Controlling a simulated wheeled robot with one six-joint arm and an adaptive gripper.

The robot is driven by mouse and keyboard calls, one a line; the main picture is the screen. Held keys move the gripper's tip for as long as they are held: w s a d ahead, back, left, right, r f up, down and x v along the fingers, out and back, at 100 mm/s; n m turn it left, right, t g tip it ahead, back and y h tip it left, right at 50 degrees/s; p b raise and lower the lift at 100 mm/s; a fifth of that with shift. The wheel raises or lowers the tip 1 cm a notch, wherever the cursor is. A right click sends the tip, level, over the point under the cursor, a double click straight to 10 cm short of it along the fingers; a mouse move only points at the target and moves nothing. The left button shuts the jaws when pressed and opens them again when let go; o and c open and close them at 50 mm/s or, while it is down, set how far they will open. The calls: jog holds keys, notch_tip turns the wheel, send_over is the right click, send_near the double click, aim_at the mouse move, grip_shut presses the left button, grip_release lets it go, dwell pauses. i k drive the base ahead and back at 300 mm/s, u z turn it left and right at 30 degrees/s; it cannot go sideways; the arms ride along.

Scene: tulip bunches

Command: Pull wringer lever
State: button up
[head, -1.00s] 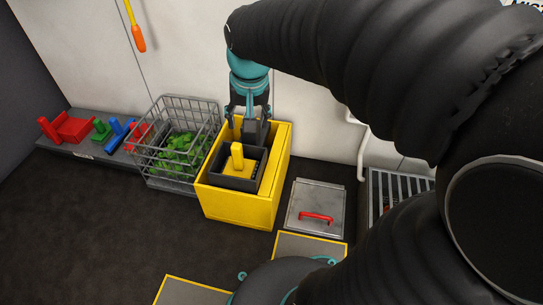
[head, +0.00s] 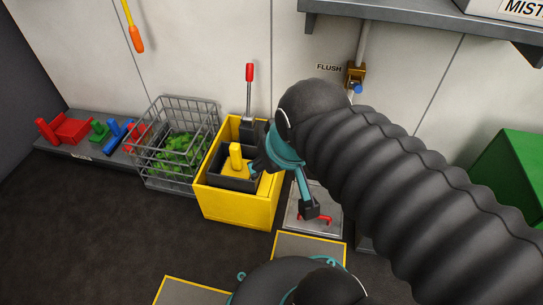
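The wringer lever (head: 248,100) stands upright at the back of the yellow mop bucket (head: 238,205), with a red grip on a thin grey rod and a dark block at its foot. The dark wringer tray with a yellow upright post (head: 236,156) sits in the bucket top. My gripper (head: 282,188) is to the right of and lower than the lever, apart from it. Its fingers look spread wide, one by the bucket's right rim and one over the floor hatch. I see nothing held; my arm hides part of the gripper.
A grey hatch with a red handle (head: 326,220) lies right of the bucket; a finger overlaps the handle in view. A wire basket (head: 175,125) with green pieces stands left. A brass flush valve (head: 355,75) is on the wall.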

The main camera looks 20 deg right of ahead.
aim_at(249, 67)
jog(key=u, duration=0.55)
jog(key=k, duration=0.65)
jog(key=u, duration=0.5)
jog(key=i, duration=1.15)
jog(key=z, duration=1.2)
jog(key=i, duration=0.3)
jog(key=z, duration=0.3)
